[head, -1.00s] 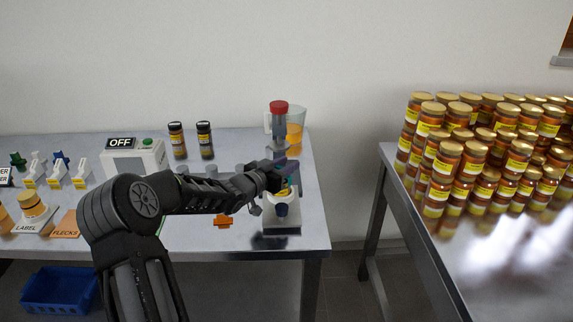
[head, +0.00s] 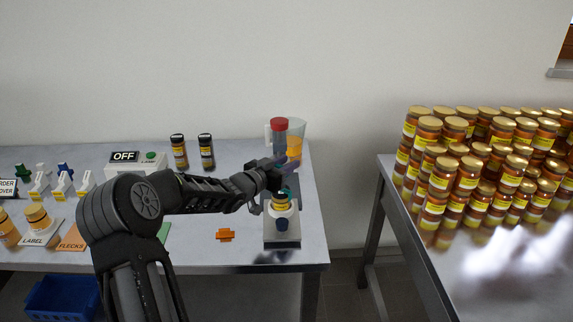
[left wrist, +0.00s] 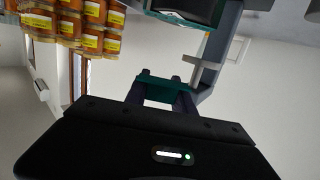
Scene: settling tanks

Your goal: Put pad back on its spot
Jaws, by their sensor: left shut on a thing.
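My left gripper (head: 284,183) is shut on a small teal piece, which shows between its two dark fingers in the left wrist view (left wrist: 165,91). I cannot tell for sure whether this piece is the pad. In the head view the gripper is just above a yellow-labelled jar (head: 281,203) on a white stand (head: 282,236) with a dark blue knob. A grey column with a red top (head: 279,125) stands behind. A small orange cross-shaped piece (head: 225,235) lies on the table left of the stand. My right gripper is not in view.
A beaker with orange liquid (head: 296,140) stands behind the stand. Two dark-capped jars (head: 206,152), an OFF box (head: 138,161) and a FLECKS mat (head: 73,238) are further left. Many gold-lidded jars (head: 437,184) fill the right table. A blue crate (head: 62,298) is below.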

